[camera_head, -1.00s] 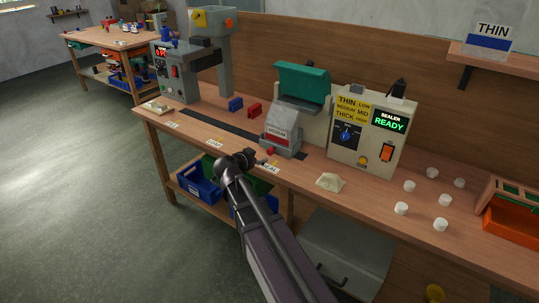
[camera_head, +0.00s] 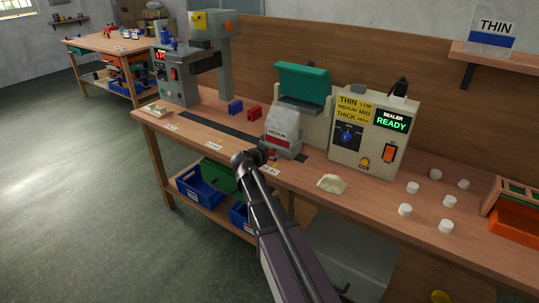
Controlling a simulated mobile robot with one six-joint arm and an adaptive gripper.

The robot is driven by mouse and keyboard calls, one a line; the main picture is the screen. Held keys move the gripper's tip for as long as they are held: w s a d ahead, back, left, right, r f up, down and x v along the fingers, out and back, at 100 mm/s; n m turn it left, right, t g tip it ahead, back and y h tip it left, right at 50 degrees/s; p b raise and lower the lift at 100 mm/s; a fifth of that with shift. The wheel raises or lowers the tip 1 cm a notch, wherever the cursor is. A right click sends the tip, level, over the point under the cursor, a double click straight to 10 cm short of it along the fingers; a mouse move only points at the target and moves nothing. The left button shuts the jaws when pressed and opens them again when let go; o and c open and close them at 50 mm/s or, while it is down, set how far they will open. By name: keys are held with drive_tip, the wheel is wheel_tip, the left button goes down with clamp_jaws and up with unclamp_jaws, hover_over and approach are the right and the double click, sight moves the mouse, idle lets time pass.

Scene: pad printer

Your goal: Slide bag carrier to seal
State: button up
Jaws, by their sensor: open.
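The bag carrier (camera_head: 282,134) is a grey block with a white and red label that reads "MEDIUM". It sits at the right part of a dark track (camera_head: 218,126) on the bench, in front of the sealer's raised green lid (camera_head: 303,83). The sealer control box (camera_head: 375,133) stands to its right and its screen reads "SEALER READY". My gripper (camera_head: 262,156) is at the front of the carrier, close to its small red part (camera_head: 271,153). My own arm partly hides the fingers, and I cannot tell whether they touch the carrier.
A printing machine (camera_head: 177,75) stands at the left end of the bench (camera_head: 318,169). Small blue (camera_head: 235,107) and red (camera_head: 254,113) blocks lie behind the track. Blue bins (camera_head: 199,188) are below.

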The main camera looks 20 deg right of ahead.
sight(282, 155)
clamp_jaws()
drive_tip(key=shift+s+d, duration=0.6)
drive_tip(key=shift+s, duration=0.25)
drive_tip(key=shift+s+d, duration=0.6)
drive_tip(key=shift+s, duration=0.2)
unclamp_jaws()
drive_tip(key=shift+s+d, duration=0.1)
drive_tip(key=shift+w+a, duration=0.2)
drive_tip(key=shift+w, duration=0.05)
